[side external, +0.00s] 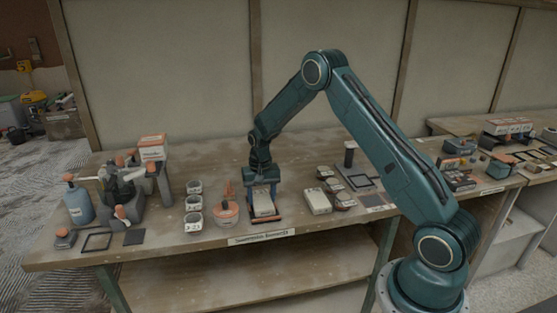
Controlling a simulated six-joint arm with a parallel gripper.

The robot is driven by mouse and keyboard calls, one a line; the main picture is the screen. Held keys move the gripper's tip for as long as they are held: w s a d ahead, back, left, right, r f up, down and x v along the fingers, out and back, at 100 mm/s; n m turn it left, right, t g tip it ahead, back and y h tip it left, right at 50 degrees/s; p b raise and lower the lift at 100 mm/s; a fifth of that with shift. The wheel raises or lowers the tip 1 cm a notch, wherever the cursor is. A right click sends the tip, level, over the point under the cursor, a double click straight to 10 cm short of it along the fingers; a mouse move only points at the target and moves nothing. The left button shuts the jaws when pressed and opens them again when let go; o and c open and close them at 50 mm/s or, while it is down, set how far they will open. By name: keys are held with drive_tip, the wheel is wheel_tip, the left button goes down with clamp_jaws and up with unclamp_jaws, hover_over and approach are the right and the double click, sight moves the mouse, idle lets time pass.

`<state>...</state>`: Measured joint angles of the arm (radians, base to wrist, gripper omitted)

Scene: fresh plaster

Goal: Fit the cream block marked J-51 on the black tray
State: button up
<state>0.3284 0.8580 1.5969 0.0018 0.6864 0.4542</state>
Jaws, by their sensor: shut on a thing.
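My gripper (264,190) points down over the front middle of the bench and is shut on a cream block (264,206). The block sits between the fingers, low over the bench top. Its marking is too small to read. A dark edge with orange ends shows around the block's lower end; I cannot tell whether it is my fingers or a black tray, nor whether the block touches what is under it. A second cream block (318,202) lies on the bench to the right, apart from my gripper.
Small dark-sided boxes (341,195) and a dark frame (360,180) lie to the right. A blue bottle (78,203) stands far left. The bench's front edge is near.

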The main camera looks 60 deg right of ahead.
drive_tip(key=shift+f, duration=0.1)
idle(0.7)
drive_tip(key=o, duration=1.4)
drive_tip(key=shift+r, duration=3.5)
